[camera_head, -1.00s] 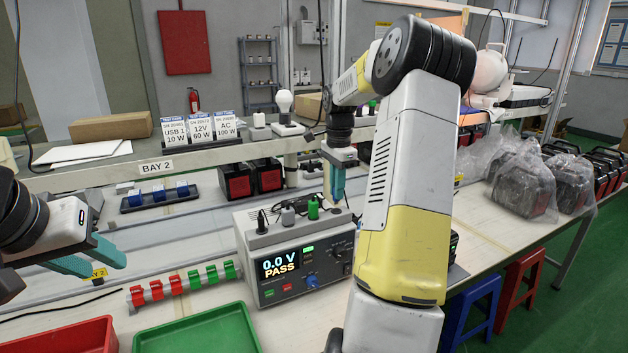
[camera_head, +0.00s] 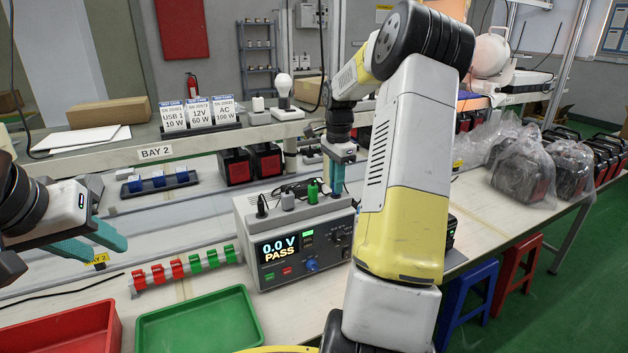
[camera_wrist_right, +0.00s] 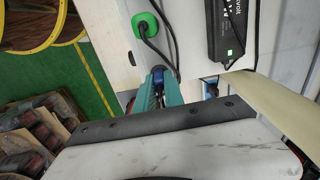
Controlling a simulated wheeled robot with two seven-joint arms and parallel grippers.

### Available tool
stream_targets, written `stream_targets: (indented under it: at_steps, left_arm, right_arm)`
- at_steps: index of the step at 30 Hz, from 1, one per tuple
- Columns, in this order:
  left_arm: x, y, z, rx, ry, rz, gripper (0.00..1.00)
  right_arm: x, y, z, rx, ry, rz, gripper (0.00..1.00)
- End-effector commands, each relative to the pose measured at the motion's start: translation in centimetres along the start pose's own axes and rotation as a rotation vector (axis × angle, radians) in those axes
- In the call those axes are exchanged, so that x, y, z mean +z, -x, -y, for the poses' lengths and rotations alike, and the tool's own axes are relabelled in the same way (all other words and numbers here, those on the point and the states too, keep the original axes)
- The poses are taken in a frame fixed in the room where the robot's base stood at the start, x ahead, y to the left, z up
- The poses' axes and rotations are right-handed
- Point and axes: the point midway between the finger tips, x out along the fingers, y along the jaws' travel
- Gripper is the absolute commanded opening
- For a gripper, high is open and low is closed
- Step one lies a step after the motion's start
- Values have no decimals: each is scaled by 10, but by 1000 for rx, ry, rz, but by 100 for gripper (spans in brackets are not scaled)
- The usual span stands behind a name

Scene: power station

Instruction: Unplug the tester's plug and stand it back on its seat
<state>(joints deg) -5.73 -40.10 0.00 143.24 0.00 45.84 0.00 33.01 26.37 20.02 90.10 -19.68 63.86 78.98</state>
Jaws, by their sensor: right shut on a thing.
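The tester (camera_head: 318,246) stands on the bench, its display reading "0.0 V PASS". A black plug (camera_head: 261,206), a grey plug (camera_head: 288,201) and a green plug (camera_head: 313,192) stand along its top. My right gripper (camera_head: 338,190) points down at the tester's top right, beside the green plug. In the right wrist view its teal fingers (camera_wrist_right: 160,85) are shut on a dark blue plug (camera_wrist_right: 158,72), mostly hidden between them. The green plug with its dark cable shows just beyond them (camera_wrist_right: 146,27). My left gripper (camera_head: 100,240) is open and empty at the left, away from the tester.
A red tray (camera_head: 62,335) and a green tray (camera_head: 200,322) lie in front. A black unit with a green light (camera_wrist_right: 230,30) is near the right gripper. Black cable lies behind the standing plugs.

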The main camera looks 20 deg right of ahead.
Motion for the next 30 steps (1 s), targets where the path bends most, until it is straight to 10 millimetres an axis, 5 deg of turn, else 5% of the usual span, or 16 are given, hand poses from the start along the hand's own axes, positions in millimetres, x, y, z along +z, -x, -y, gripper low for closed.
stream_targets:
  at_steps: [14, 15, 18, 30]
  left_arm:
    - [0, 0, 0, 0, 0, 0, 36]
    - [0, 0, 0, 0, 0, 0, 36]
    - [0, 0, 0, 0, 0, 0, 36]
    - [0, 0, 0, 0, 0, 0, 36]
  right_arm:
    - [0, 0, 0, 0, 0, 0, 0]
    - [0, -1, 0, 0, 0, 0, 17]
    - [0, -1, 0, 0, 0, 0, 37]
    - [0, 6, 0, -2, 0, -1, 39]
